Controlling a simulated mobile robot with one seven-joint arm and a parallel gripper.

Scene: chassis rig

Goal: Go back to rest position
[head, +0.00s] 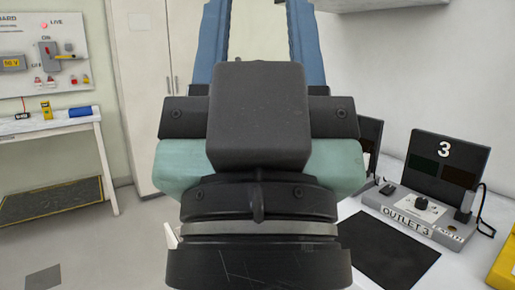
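My arm fills the middle of the head view, with black, teal and blue links close to the camera. I cannot make out the fingers of my gripper anywhere in this view. The arm hides much of the scene behind it, including the left part of the worktop on the right.
At right, a station labelled OUTLET 3 (407,211) stands behind a black mat (385,248). A yellow object (504,264) is at the right edge. At left are a wall panel (20,88), a white bench (60,127) and a floor mat (50,200). A cabinet (140,80) stands behind.

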